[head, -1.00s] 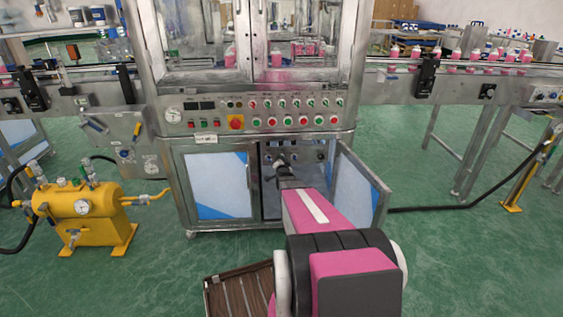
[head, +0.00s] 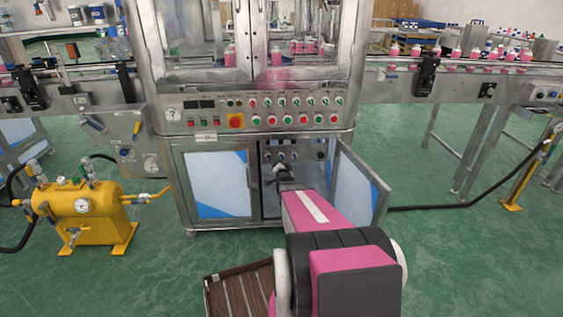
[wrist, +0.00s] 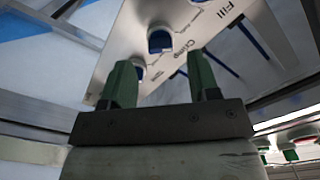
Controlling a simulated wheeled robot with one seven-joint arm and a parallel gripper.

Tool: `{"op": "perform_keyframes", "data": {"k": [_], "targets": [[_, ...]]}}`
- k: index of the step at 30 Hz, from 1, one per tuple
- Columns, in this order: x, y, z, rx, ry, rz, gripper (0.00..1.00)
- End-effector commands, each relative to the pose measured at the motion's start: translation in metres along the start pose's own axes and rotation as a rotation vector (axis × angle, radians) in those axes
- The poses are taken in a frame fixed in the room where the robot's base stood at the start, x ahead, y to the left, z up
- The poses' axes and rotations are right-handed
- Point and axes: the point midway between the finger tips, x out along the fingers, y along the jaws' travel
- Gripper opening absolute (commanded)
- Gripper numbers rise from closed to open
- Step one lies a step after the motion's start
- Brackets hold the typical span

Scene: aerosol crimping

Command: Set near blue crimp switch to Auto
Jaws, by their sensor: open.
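A metal switch panel (wrist: 200,42) with "Fill" and "Crimp" lettering fills the upper wrist view. A blue switch (wrist: 160,41) stands out from it, left of the lettering. A second blue switch (wrist: 139,70) shows lower, partly behind my left finger. I cannot read which position either switch is in. My gripper (wrist: 162,82) is open and empty, its two green fingers apart and pointing towards the panel below the upper switch. In the head view my gripper (head: 282,170) is inside the open cabinet, just below a row of small knobs.
The open cabinet door (head: 360,187) stands right of my arm, close to it. A closed door (head: 217,185) is on the left. The machine's button panel (head: 255,114) is above. A yellow tank (head: 82,215) stands on the floor at left.

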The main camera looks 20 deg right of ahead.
Motion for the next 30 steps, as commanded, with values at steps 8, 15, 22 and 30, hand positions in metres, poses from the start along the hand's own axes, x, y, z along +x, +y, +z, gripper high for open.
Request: {"op": "perform_keyframes", "data": {"k": [8,15,22,30], "targets": [[-0.054,-0.001,-0.001,-0.001,-0.001,0.001,0.55],[-0.064,0.000,0.001,-0.001,-0.001,0.001,0.55],[-0.064,0.000,0.001,-0.001,-0.001,0.000,0.55],[-0.067,-0.006,0.005,-0.024,-0.043,0.024,0.55]]}}
